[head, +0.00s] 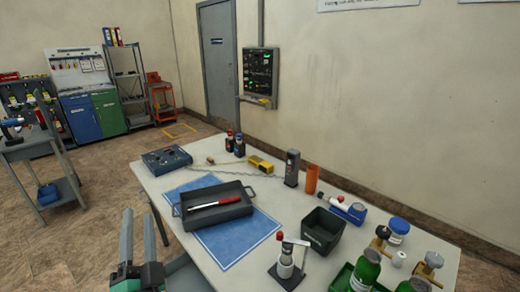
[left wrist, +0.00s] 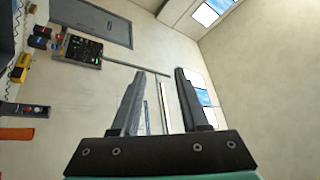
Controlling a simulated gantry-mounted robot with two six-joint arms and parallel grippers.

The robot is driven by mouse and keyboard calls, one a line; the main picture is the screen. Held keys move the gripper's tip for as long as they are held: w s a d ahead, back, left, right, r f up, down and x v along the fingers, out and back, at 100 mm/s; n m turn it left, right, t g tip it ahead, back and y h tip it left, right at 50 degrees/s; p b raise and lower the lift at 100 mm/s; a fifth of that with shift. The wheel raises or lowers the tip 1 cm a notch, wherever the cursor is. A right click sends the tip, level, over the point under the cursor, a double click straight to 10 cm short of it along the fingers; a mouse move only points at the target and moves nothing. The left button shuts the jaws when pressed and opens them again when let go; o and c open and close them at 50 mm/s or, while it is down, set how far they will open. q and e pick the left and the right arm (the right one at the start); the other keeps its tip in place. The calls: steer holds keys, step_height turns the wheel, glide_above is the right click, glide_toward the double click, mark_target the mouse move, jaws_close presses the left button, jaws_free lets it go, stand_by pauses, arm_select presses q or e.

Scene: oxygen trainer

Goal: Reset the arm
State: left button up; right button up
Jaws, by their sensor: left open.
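My left gripper (head: 137,240) is at the lower left of the head view, beside the near left edge of the table. Its two grey fingers point up and stand apart, with nothing between them. In the left wrist view the same gripper (left wrist: 160,88) is open and empty, facing the wall and ceiling windows. My right gripper shows in neither view.
The white table (head: 185,240) holds a blue mat (head: 238,240) with a dark tray (head: 178,212) and a red-and-white tool (head: 215,203). A black bin (head: 322,232), green bottles (head: 366,268) and several small items crowd its right side.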

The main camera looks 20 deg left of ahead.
arm_select(q)
steer(key=s+d+r+n+t, duration=0.25)
steer(key=r+n, duration=0.25)
steer(key=r, duration=1)
steer(key=s+d+r+m+t+h, duration=0.2)
steer(key=s+d+r+t+h, duration=0.5)
steer(key=d+r+h, duration=0.55)
step_height(320, 180, up, 38)
steer(key=h+p, duration=0.2)
steer(key=p, duration=3.6)
steer(key=shift+w+a+h+p, duration=0.25)
steer(key=shift+a+h+p, duration=0.1)
steer(key=shift+a, duration=0.05)
steer(key=shift+f, duration=0.15)
